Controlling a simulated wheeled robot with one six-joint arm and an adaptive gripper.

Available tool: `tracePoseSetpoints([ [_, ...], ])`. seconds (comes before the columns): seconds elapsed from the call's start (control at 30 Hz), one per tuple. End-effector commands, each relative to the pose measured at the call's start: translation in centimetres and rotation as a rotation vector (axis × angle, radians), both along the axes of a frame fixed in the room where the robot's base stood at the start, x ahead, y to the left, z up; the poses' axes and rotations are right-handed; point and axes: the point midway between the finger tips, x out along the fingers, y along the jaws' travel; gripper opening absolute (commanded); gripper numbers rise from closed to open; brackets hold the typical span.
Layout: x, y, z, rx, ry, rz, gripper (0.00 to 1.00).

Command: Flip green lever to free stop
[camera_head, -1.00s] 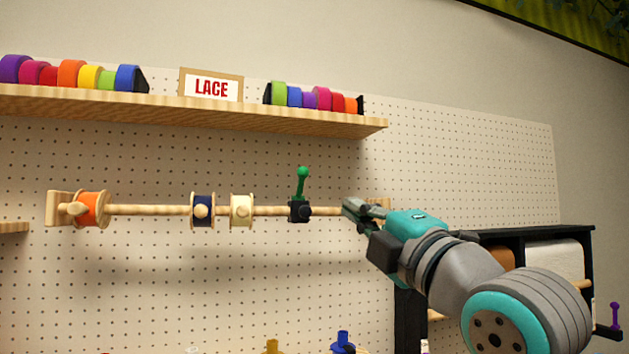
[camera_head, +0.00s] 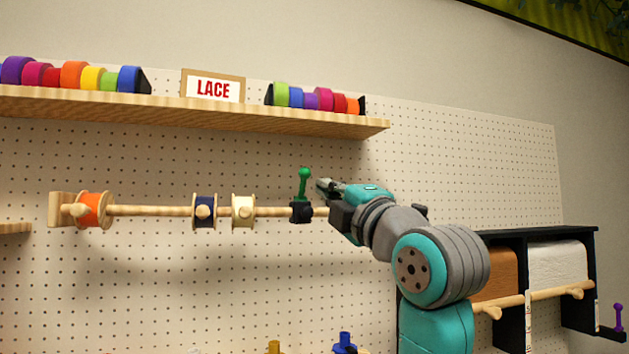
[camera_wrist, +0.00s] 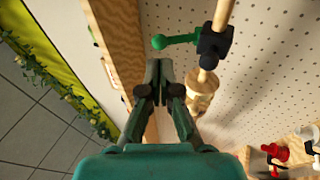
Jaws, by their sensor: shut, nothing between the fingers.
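The green lever (camera_head: 304,182) stands upright on a black stop (camera_head: 301,212) clamped on the wooden rod (camera_head: 150,210). In the wrist view the lever (camera_wrist: 176,41) shows just beyond the fingertips, with its black stop (camera_wrist: 214,45) to the right. My gripper (camera_head: 322,186) is just right of the lever in the head view, its fingers shut and empty. In the wrist view the gripper (camera_wrist: 158,64) points towards the lever's round knob. A small gap seems to lie between them; contact cannot be told for sure.
An orange spool (camera_head: 90,209), a navy spool (camera_head: 204,211) and a cream spool (camera_head: 243,211) sit on the rod left of the stop. A shelf (camera_head: 200,111) with ribbon rolls and a LACE sign (camera_head: 213,88) runs above. A black rack (camera_head: 515,290) stands at right.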

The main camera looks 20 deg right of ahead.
Motion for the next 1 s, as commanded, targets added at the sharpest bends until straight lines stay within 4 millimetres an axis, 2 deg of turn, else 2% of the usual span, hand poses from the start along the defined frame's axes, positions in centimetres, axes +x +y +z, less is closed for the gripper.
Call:
tracePoseSetpoints([
  [0.2, 3.1, 0.7, 1.4, 0.001, 0.001, 0.000, 0.00],
  [0.4, 4.5, 0.9, 2.0, 0.000, 0.001, 0.000, 0.00],
  [1.0, 5.0, 1.0, 2.2, 0.000, 0.000, 0.000, 0.00],
])
